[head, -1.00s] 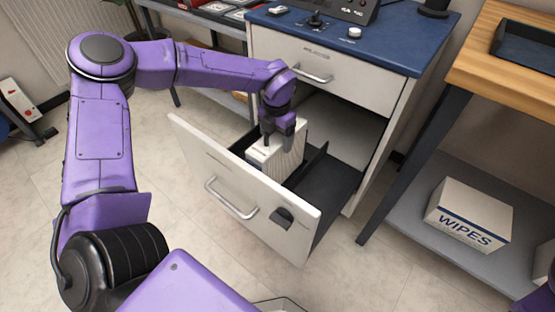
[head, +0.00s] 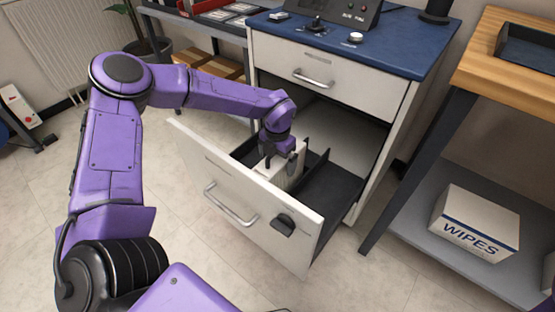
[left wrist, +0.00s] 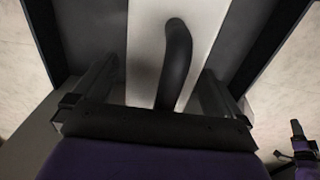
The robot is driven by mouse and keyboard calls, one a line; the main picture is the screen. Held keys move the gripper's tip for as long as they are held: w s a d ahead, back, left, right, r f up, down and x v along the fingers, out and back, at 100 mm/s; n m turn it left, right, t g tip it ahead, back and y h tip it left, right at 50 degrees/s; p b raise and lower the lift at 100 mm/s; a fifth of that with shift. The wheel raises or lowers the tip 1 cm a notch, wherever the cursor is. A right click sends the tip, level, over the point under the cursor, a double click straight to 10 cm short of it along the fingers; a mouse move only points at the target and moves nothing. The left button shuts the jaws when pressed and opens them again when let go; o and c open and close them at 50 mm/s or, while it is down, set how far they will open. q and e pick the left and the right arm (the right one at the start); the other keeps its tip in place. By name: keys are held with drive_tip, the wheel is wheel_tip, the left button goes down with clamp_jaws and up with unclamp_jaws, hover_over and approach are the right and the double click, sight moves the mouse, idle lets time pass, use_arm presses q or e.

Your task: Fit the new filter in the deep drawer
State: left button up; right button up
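The deep drawer (head: 237,207) is pulled out of the cabinet, with a white front, a bar handle and a black latch (head: 283,223). The white box-shaped filter (head: 286,175) stands upright in the drawer's left compartment, beside a dark divider. My left gripper (head: 281,160) points down right over the filter. In the left wrist view its fingers (left wrist: 155,95) are spread, with the filter's black curved handle (left wrist: 176,60) between them and a gap on each side. The filter's lower part is hidden by the drawer front.
The drawer's right compartment (head: 325,200) looks empty. A closed upper drawer (head: 330,78) is above, under a blue worktop (head: 375,40). A wooden-topped bench (head: 507,75) stands right, with a WIPES box (head: 475,222) on its lower shelf. Floor is clear before the drawer.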

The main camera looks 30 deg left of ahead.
use_arm(q)
wheel_tip(320, 180, up, 12)
drive_tip(key=p, duration=0.3)
drive_tip(key=shift+r, duration=0.15)
